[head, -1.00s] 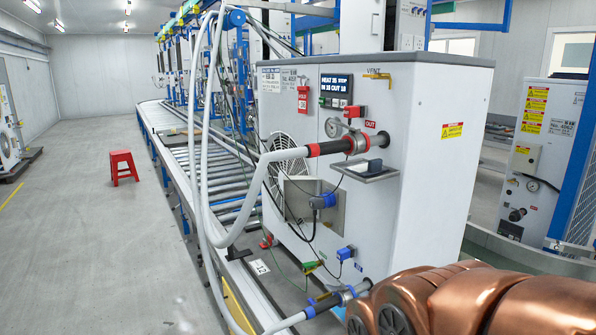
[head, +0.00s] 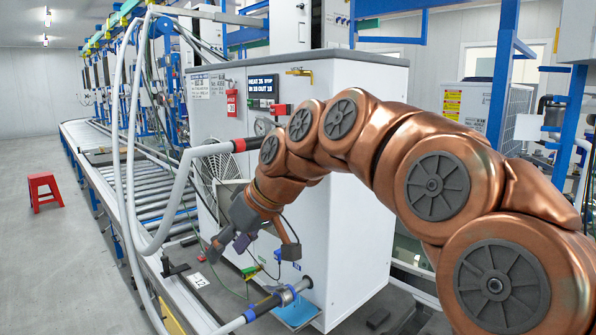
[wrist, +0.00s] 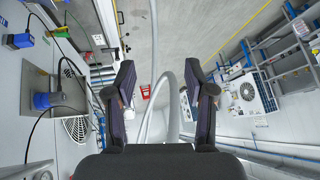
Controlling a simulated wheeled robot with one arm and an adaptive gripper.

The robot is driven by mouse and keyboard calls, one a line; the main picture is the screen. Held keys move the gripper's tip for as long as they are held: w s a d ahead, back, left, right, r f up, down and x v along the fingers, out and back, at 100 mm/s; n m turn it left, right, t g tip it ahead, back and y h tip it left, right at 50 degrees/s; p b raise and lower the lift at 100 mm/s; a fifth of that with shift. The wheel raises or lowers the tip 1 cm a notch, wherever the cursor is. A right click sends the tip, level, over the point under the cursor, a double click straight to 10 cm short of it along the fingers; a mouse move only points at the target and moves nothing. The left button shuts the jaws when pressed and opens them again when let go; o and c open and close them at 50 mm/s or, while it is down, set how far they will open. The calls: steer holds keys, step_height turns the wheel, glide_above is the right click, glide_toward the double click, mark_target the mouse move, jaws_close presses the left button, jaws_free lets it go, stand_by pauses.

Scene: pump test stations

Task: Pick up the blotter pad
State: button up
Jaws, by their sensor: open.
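A flat blue sheet (head: 297,313) lies at the foot of the white cabinet, below the lower hose fitting. It may be the blotter pad, but I cannot tell for sure. A small shelf with a dark block showed on the cabinet front earlier; my arm now hides that spot in the head view. My gripper (head: 253,250) is open and empty in front of the cabinet's lower front, up and to the left of the blue sheet. In the wrist view my gripper (wrist: 165,90) has its fingers wide apart with nothing between them. No pad shows in that view.
The white cabinet (head: 350,190) stands close to my arm. Grey hoses (head: 128,170) hang at its left, and the lower hose fitting (head: 285,296) juts out near the blue sheet. The roller conveyor (head: 150,205) runs back. A red stool (head: 43,190) stands on open floor.

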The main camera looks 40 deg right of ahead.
steer(key=w+d+r+m+t+h+b, duration=0.15)
steer(key=d+r, duration=0.25)
steer(key=d, duration=0.5)
steer(key=w+d+r+t+b, duration=0.1)
steer(key=w+d+r+t, duration=0.3)
steer(key=d, duration=0.5)
steer(key=w+d+r+t+h+b, duration=0.1)
steer(key=d+r+t, duration=0.1)
steer(key=d+r, duration=0.5)
steer(key=shift+w+d+f+p, duration=0.3)
steer(key=shift+w+f, duration=0.55)
steer(key=shift+w, duration=0.25)
steer(key=shift+w+d+f+p, duration=0.2)
steer(key=shift+w+f+p, duration=0.1)
steer(key=shift+w+f, duration=0.65)
steer(key=shift+w+d+f+p, duration=0.3)
steer(key=shift+w+f, duration=0.4)
steer(key=shift+w, duration=0.5)
steer(key=c, duration=0.9)
steer(key=shift+o, duration=0.2)
steer(key=shift+r, duration=0.2)
steer(key=shift+r, duration=0.5)
steer(key=shift+s+r+b, duration=0.1)
steer(key=shift+s+b, duration=0.15)
steer(key=shift+b, duration=0.05)
steer(key=s+d+b, duration=0.2)
steer(key=s+b, duration=0.1)
steer(key=s, duration=1.4)
steer(key=shift+s+d, duration=0.2)
steer(key=shift+s, duration=0.05)
